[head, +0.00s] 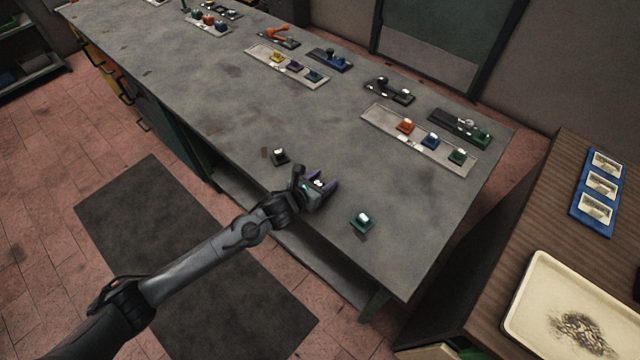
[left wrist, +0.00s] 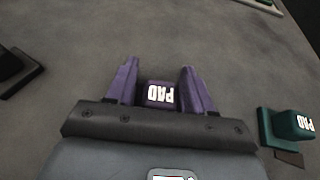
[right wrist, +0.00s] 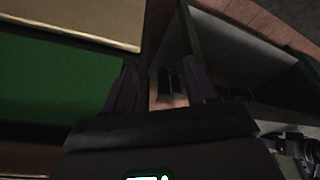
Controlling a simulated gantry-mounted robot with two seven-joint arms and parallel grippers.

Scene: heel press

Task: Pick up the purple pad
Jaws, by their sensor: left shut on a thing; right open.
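The purple pad (left wrist: 160,94), a small block with white PAD lettering, sits between the purple fingers of my left gripper (left wrist: 165,85) in the left wrist view. My left gripper (head: 322,186) is shut on it near the front edge of the grey workbench (head: 230,100). In the head view the fingers mostly hide the pad; I cannot tell whether it touches the bench. My right gripper (right wrist: 162,85) is open with nothing held, seen only in its own wrist view, which is dark.
A dark pad (head: 280,156) lies left of my left gripper and a teal pad (head: 362,220) lies right. Trays with coloured pads (head: 418,138) and black tools stand farther back. A brown side table (head: 520,220) at right holds a cream tray (head: 530,290) and a blue panel (head: 584,206).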

